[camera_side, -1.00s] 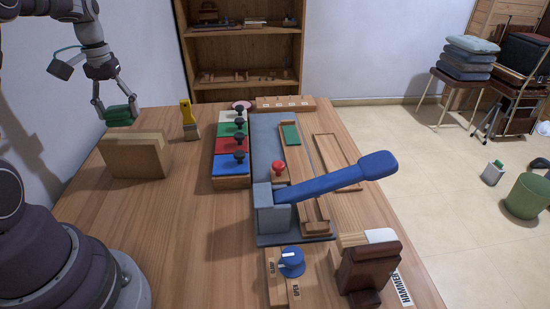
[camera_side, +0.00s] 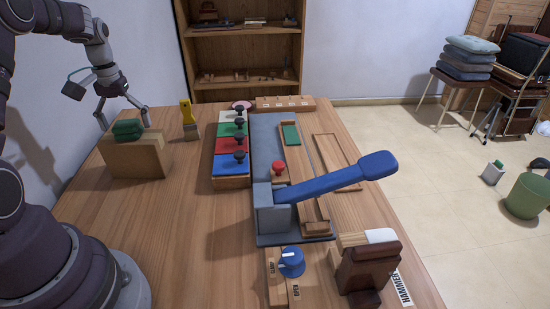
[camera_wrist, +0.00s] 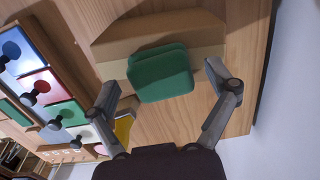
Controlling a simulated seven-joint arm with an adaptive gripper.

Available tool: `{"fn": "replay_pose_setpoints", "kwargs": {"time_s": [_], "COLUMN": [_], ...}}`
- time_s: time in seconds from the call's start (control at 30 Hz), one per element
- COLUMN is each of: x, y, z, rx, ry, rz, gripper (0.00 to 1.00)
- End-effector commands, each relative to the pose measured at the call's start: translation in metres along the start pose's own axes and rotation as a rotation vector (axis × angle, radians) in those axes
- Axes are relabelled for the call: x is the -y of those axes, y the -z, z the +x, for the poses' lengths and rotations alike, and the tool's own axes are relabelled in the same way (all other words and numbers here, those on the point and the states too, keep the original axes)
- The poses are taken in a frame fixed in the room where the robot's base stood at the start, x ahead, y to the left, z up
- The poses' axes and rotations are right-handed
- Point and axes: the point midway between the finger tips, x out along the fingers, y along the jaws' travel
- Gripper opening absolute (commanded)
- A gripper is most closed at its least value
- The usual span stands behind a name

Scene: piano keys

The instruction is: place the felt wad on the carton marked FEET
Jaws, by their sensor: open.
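The green felt wad (camera_side: 127,129) appears to rest on the top of the tan carton (camera_side: 135,160), near its back edge. In the wrist view the wad (camera_wrist: 160,75) lies over the edge of the carton (camera_wrist: 150,35). No FEET marking can be read on the faces that show. My gripper (camera_side: 126,123) is open, with a finger on each side of the wad. In the wrist view there are clear gaps between both fingertips of my gripper (camera_wrist: 162,84) and the wad.
The table (camera_side: 180,220) is bare in front of the carton.

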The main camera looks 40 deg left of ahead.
Motion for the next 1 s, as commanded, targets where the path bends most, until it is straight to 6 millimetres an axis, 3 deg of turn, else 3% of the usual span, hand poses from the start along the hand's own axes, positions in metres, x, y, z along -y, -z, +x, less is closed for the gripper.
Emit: {"fn": "replay_pose_setpoints", "kwargs": {"time_s": [0.27, 0.63, 0.87, 1.0], "x": [0.0, 0.0, -0.001, -0.024], "y": [0.001, 0.001, 0.0, -0.01], "z": [-0.008, -0.102, -0.122, -0.137], "rx": [-0.003, -0.006, -0.002, -0.044], "ry": [0.0, 0.0, 0.0, 0.001], "rz": [0.0, 0.001, 0.002, 0.072], "gripper": [0.86, 0.86, 0.86, 0.86]}}
